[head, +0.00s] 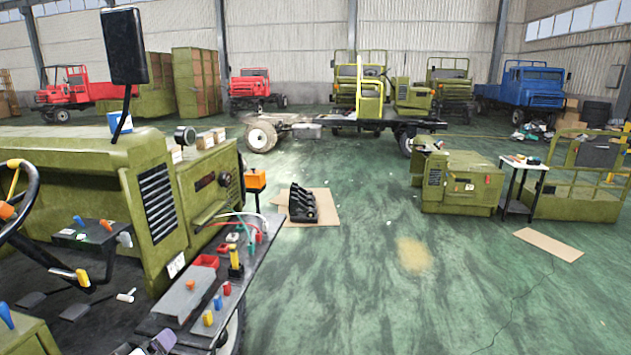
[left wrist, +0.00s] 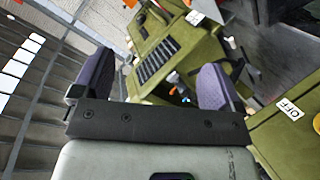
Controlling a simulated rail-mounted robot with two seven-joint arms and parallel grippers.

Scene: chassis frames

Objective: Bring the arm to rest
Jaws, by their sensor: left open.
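My left gripper (left wrist: 153,78) shows in the left wrist view, with its two purple-grey fingers wide apart and nothing between them. Beyond the fingers is an olive-green vehicle body (left wrist: 165,50) with a dark slatted grille. I cannot tell the exact gap between the fingers and that body. In the head view a small purple-grey shape (head: 160,342) at the bottom edge, by the side shelf, looks like a part of the left gripper. My right gripper is in neither view.
The green vehicle (head: 110,170) fills the left side, with a steering wheel (head: 18,195), a mirror (head: 123,45) and a shelf (head: 205,290) of small parts. A black part (head: 302,203) lies on cardboard. A panel marked OFF (left wrist: 289,108) is close by.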

